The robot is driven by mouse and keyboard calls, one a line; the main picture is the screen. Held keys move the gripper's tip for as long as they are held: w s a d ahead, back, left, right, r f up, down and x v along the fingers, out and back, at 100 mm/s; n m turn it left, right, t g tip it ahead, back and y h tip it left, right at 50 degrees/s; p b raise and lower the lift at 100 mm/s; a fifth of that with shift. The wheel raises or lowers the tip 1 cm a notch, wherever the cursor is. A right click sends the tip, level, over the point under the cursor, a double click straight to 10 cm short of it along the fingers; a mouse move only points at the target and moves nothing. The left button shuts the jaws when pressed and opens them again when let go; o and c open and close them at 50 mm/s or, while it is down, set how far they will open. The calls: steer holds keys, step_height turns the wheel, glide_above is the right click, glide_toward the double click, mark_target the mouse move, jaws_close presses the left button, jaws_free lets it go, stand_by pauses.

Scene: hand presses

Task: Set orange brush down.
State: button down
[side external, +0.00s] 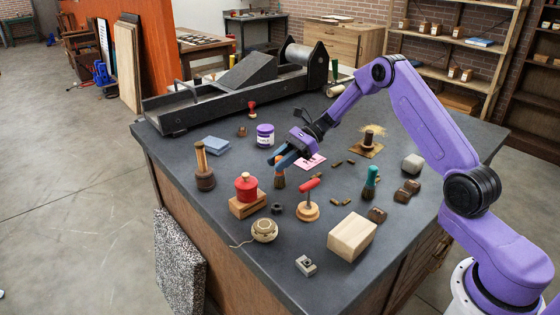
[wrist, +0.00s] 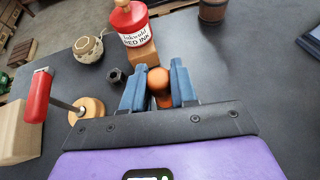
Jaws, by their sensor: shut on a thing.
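The orange brush (side external: 279,172) hangs upright below my gripper (side external: 281,160), orange handle up and dark bristles down. In the wrist view the round orange handle top (wrist: 158,80) sits between the two blue fingers of my gripper (wrist: 159,85), which is shut on it. The bristles are hidden in the wrist view. In the side view the brush is close to the dark worktop (side external: 225,270); I cannot tell whether the bristles touch it.
A red ink tin (side external: 246,187) on a wooden block (side external: 248,204) and a dark nut (side external: 277,208) are close by. A red-handled tool (side external: 309,200), a pink card (side external: 312,161), a purple tub (side external: 265,135) and a teal brush (side external: 370,182) stand around. Small bare patches lie between them.

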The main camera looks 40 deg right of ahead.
steer(key=shift+f, duration=0.1)
steer(key=c, duration=0.9)
jaws_free()
steer(key=shift+o, duration=0.2)
